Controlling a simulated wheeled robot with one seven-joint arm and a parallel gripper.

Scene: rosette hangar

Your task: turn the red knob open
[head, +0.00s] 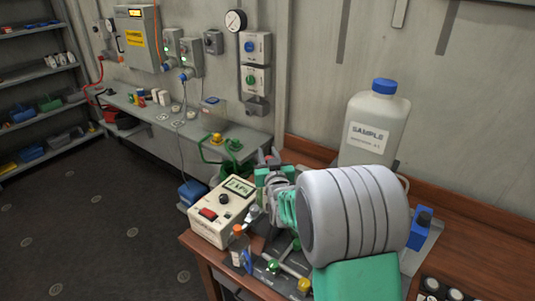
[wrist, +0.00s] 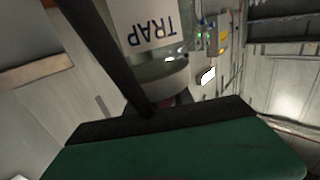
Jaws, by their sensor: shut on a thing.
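My gripper (head: 270,177) shows in the head view over the back of the wooden bench, its green fingers beside the beige meter box. It is shut, and a small reddish part, which I take to be the red knob (head: 271,161), shows at its fingertips. My own wrist and fingers hide most of it. In the wrist view a green and black finger fills the bottom, with a sliver of dark red just past its edge. Behind it stands a pale vessel labelled TRAP (wrist: 150,25), upside down in the picture. How far the knob is turned cannot be seen.
On the bench (head: 190,240) are a beige meter box (head: 222,211) with a red switch, a small orange-capped bottle (head: 239,252), and a large SAMPLE jug (head: 373,125). A blue-handled part (head: 420,229) stands right. Green piping (head: 212,150) lies behind left. The floor left is clear.

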